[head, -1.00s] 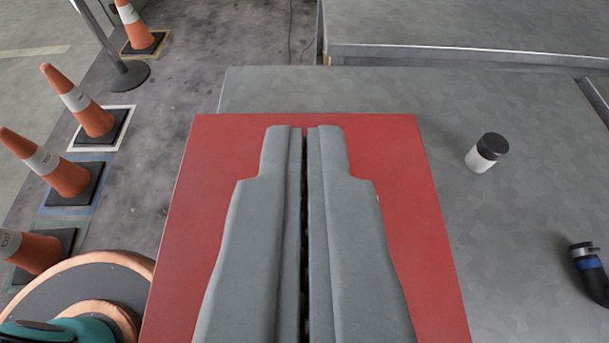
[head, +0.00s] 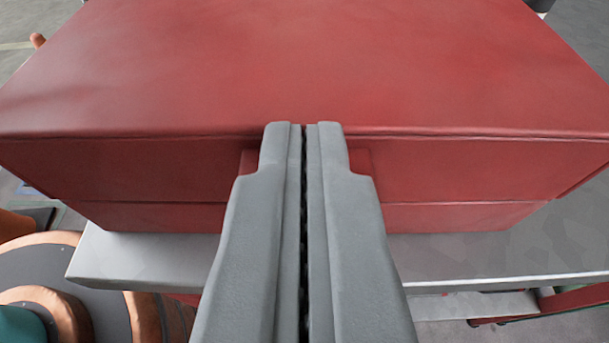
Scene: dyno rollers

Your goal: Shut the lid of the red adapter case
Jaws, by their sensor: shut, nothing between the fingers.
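The red adapter case (head: 130,170) fills the upper part of the head view, with its front face toward me. Its flat red lid (head: 300,65) lies down on top, and a thin seam runs across the front face below the top edge. My gripper (head: 304,127) is shut and empty. Its fingertips are in front of the case, at the height of the lid's front edge in the picture; I cannot tell whether they touch it. A red latch or tab (head: 362,162) shows partly behind the fingers.
The case stands on a grey bench (head: 150,262) whose front edge shows below it. A round copper-rimmed reel (head: 60,290) with a teal part is at the lower left. A red bar (head: 570,305) shows at the lower right.

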